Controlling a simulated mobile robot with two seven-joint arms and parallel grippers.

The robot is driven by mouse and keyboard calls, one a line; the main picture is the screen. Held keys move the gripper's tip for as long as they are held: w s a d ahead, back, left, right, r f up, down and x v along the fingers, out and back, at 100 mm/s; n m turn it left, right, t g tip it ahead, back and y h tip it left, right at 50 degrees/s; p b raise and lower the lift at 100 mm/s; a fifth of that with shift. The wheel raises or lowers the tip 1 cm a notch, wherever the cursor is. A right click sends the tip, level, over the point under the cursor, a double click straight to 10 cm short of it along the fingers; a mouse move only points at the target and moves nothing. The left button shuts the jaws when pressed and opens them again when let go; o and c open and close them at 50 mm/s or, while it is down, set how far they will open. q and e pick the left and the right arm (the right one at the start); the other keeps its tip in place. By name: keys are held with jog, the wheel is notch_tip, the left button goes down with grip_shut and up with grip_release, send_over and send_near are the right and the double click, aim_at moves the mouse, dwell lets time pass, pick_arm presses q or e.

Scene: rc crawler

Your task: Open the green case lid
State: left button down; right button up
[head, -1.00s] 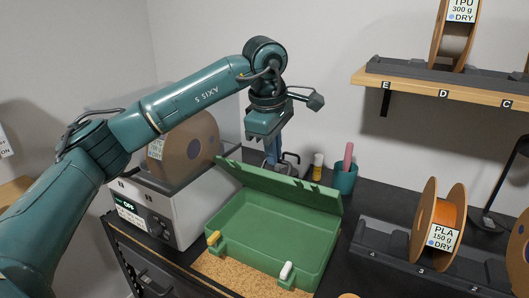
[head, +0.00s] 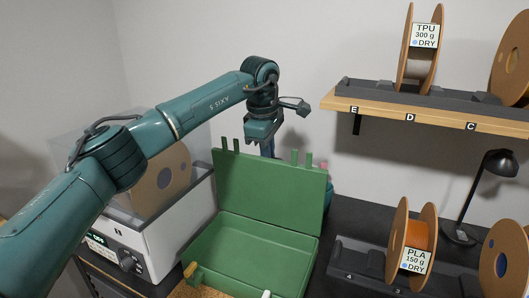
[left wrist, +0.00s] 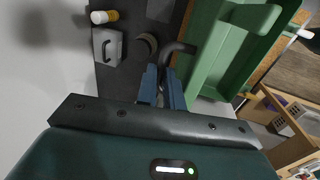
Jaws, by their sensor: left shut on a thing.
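The green case (head: 250,265) stands open on the dark bench. Its lid (head: 270,195) stands up at the back, with its broad inner face toward the head view, and the case inside looks empty. My left gripper (head: 266,148) is behind the lid's top edge, its lower fingers hidden by the lid. In the left wrist view my blue fingers (left wrist: 162,88) are shut on a dark curved piece (left wrist: 178,48) beside the green case. I cannot tell whether this piece touches the lid. My right gripper is not in view.
A filament dryer (head: 150,235) stands left of the case. An orange spool (head: 417,240) in a dark rack and a black lamp (head: 498,165) are at the right. A wooden shelf (head: 425,112) holds spools above. A grey box (left wrist: 107,46) and bottle (left wrist: 104,17) lie behind the case.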

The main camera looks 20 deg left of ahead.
pick_arm(q)
jog(key=shift+s+d+f, duration=0.1)
jog(key=shift+f, duration=0.7)
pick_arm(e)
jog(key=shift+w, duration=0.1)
pick_arm(q)
jog(key=c, duration=1.9)
grip_release()
jog(key=shift+o, duration=1.4)
jog(key=shift+w, duration=0.3)
jog(key=shift+o, duration=0.5)
jog(key=shift+s+r, duration=0.1)
jog(key=shift+r, duration=0.05)
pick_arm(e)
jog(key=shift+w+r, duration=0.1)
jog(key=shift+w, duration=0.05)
pick_arm(q)
jog(key=shift+r, duration=0.1)
jog(key=shift+r, duration=0.25)
jog(key=b+v, duration=0.1)
jog(key=v, duration=1.1)
jog(key=shift+r, duration=0.3)
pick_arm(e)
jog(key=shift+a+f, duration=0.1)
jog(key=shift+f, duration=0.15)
